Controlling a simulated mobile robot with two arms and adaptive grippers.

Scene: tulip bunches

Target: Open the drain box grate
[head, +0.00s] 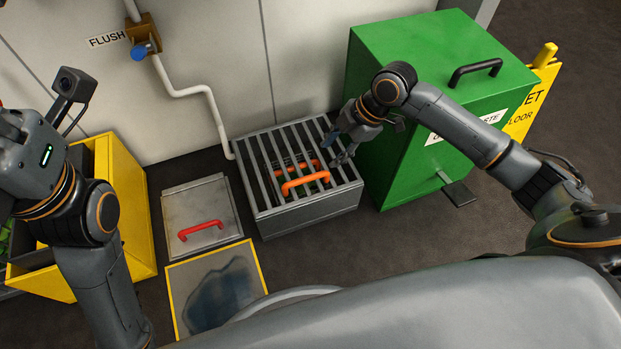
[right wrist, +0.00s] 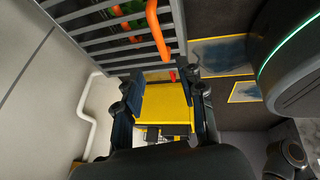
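The drain box (head: 310,217) is a grey box on the floor. Its barred grate (head: 251,158) lies flat on top, closed, with an orange handle (head: 305,183) near the front. Something red and green shows between the bars. My right gripper (head: 337,150) is above the grate's right part, behind and right of the handle. In the right wrist view its two fingers (right wrist: 161,108) are spread with nothing between them; the orange handle (right wrist: 156,30) and grate (right wrist: 92,38) are beyond the fingertips. My left arm is at the left; its fingers are not visible.
A green bin (head: 400,135) with a pedal stands right of the box. Left of it are a floor hatch with a red handle (head: 200,230) and a yellow-edged wet patch (head: 214,290). A yellow container (head: 125,200) stands far left. A white pipe (head: 190,91) runs behind.

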